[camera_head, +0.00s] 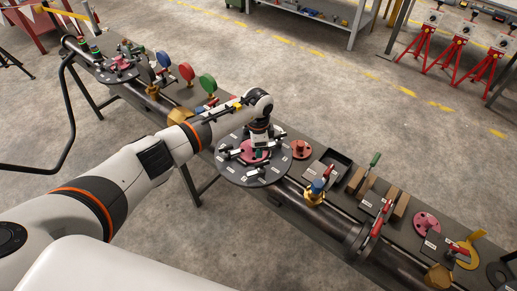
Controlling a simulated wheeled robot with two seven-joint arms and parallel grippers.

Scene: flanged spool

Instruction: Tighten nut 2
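A round dark plate (226,172) with small white labels lies on the long bench. A pink-red flange (247,157) sits at its centre, with several small dark and light pieces around it. My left arm reaches in from the left. My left gripper (261,144) points down over the flange's far side. It is small and dark here, and its fingers blend with the parts below. I cannot tell whether it is open or touches a nut. The label numbers are too small to read, so nut 2 cannot be picked out. My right gripper is out of view.
A red flanged part (301,149), a black tray (327,168) and a blue-topped brass valve (315,193) stand right of the plate. Coloured round discs (186,73) stand behind the arm. A pipe (335,222) runs along the bench's near side. Open floor lies beyond.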

